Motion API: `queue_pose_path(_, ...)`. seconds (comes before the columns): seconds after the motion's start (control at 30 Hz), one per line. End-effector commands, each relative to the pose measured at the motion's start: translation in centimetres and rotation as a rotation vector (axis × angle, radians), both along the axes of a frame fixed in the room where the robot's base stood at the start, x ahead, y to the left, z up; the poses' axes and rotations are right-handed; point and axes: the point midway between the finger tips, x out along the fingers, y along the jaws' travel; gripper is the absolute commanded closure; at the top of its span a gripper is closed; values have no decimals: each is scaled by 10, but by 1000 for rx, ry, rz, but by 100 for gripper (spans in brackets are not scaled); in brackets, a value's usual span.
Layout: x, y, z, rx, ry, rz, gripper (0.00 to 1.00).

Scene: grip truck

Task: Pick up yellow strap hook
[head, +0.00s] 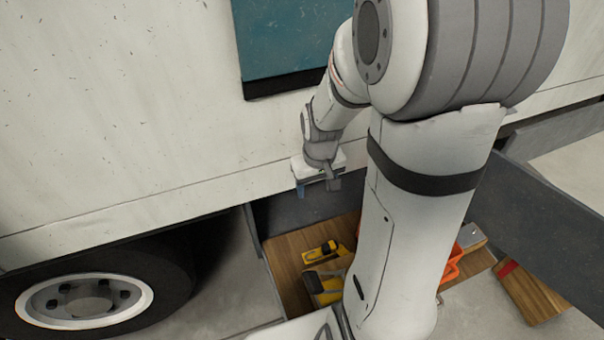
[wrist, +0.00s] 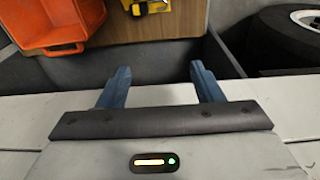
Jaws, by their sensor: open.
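Two yellow items lie on a wooden surface in the head view. One is a slim yellow-and-black piece (head: 322,252); the other is a bulkier yellow piece (head: 326,286) with a dark grey handle, partly hidden by my arm. I cannot tell for sure which is the strap hook. In the wrist view a yellow item (wrist: 152,6) is cut off by the top edge. My gripper (head: 317,187) is open and empty beside the truck's white side, above and behind the yellow items. Its two blue fingers also show apart in the wrist view (wrist: 161,82).
The wooden surface (head: 285,262) sits in a dark grey walled compartment below the truck side. An orange bin (wrist: 58,25) stands on it, mostly behind my arm in the head view. A truck wheel (head: 85,300) is at the lower left. A dark wall (wrist: 60,75) lies beyond my fingers.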

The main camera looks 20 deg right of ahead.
Motion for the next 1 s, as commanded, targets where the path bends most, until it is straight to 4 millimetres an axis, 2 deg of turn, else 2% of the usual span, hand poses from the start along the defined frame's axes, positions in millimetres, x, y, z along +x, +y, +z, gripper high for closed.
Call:
queue_pose_path(0.03,6,-9,-40,2,24,-4,40)
queue_pose_path(0.1,15,-19,-78,3,40,-1,40)
queue_pose_path(0.3,25,-43,-170,8,76,5,40)
queue_pose_path(0.5,24,-60,-243,14,103,9,40)
queue_pose_path(0.63,22,-65,-269,16,110,11,40)
queue_pose_path(1.0,20,-68,-311,18,114,13,40)
